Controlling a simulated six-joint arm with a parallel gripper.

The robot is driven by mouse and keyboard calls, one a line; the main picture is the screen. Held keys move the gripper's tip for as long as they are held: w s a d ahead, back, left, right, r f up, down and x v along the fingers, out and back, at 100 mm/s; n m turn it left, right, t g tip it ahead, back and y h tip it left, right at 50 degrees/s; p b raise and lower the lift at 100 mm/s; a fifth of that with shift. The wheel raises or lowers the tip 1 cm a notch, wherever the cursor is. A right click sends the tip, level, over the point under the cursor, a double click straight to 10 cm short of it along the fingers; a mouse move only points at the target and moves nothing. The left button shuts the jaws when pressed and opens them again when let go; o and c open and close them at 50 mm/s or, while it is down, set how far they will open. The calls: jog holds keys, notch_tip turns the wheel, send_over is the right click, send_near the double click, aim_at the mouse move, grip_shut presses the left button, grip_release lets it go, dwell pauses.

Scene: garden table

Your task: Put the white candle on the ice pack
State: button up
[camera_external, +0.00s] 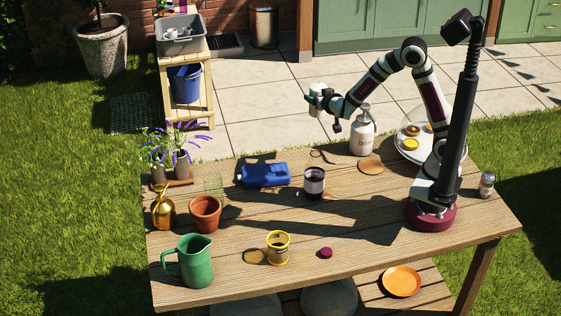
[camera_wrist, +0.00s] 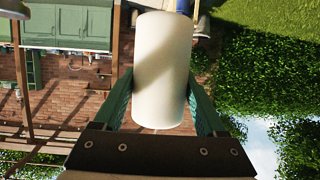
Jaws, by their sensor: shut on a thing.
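The white candle (camera_wrist: 160,70) is a plain white cylinder between the two fingers of my gripper (camera_wrist: 162,95) in the wrist view. In the external view my gripper (camera_external: 323,103) is shut on it and holds it well above the back edge of the table; the candle (camera_external: 317,92) looks upright there. The blue ice pack (camera_external: 265,175) lies flat on the table, below and to the left of my gripper. Nothing is seen on top of it. The ice pack is not seen in the wrist view.
A dark jar (camera_external: 314,182) stands right of the ice pack, and a faint clear glass (camera_external: 213,184) stands left. A white bottle (camera_external: 362,134) is close to the arm. A terracotta pot (camera_external: 205,213), green jug (camera_external: 195,261) and yellow cup (camera_external: 278,246) stand nearer the front.

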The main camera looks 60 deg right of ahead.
jog(key=w+a, duration=0.7)
jog(key=a, duration=0.2)
jog(key=n+y, duration=0.1)
send_over(264, 171)
jog(key=shift+t, duration=0.4)
notch_tip(264, 171, down, 16)
jog(key=shift+a+r, duration=0.1)
jog(key=shift+r, duration=0.15)
jog(key=shift+f, duration=0.15)
